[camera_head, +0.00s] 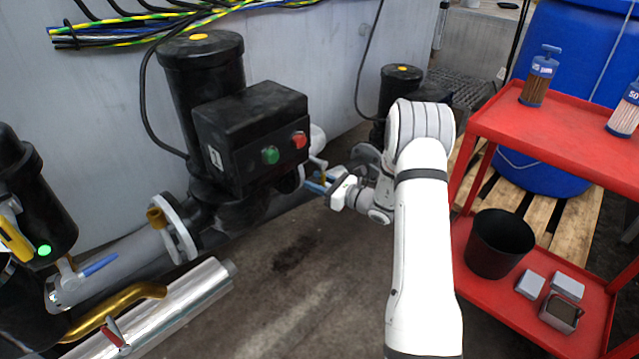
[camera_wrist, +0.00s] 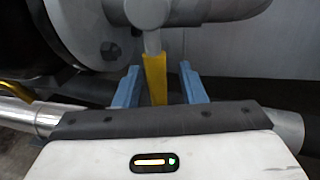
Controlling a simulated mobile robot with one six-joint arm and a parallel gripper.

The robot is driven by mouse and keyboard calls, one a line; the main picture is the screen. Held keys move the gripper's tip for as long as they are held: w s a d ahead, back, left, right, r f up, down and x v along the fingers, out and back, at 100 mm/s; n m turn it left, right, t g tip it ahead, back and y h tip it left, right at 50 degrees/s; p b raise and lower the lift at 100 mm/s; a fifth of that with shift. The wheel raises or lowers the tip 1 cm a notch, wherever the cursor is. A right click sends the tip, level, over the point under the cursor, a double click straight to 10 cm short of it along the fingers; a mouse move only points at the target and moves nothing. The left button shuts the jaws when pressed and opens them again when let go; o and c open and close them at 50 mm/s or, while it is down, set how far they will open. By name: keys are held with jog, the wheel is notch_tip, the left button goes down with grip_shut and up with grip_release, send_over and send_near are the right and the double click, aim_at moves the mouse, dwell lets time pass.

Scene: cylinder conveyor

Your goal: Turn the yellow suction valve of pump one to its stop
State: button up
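A yellow valve lever (camera_wrist: 155,78) hangs down from a grey valve stem in the wrist view. My gripper (camera_wrist: 160,88) has its two blue fingers on either side of this lever, with a gap on both sides. It is open and not clamped on it. In the head view my gripper (camera_head: 318,186) is beside the black pump (camera_head: 245,135) with the green and red buttons, at its lower right. The lever is mostly hidden there behind the fingers. I cannot read which pump number this is.
A second black pump (camera_head: 400,80) stands behind my arm. A blue lever (camera_head: 100,265) and a shiny metal pipe (camera_head: 165,310) are at the lower left. A red cart (camera_head: 560,140) with a black bin (camera_head: 499,243) stands at the right. Floor in the middle is clear.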

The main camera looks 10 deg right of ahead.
jog(key=shift+c, duration=0.5)
grip_shut()
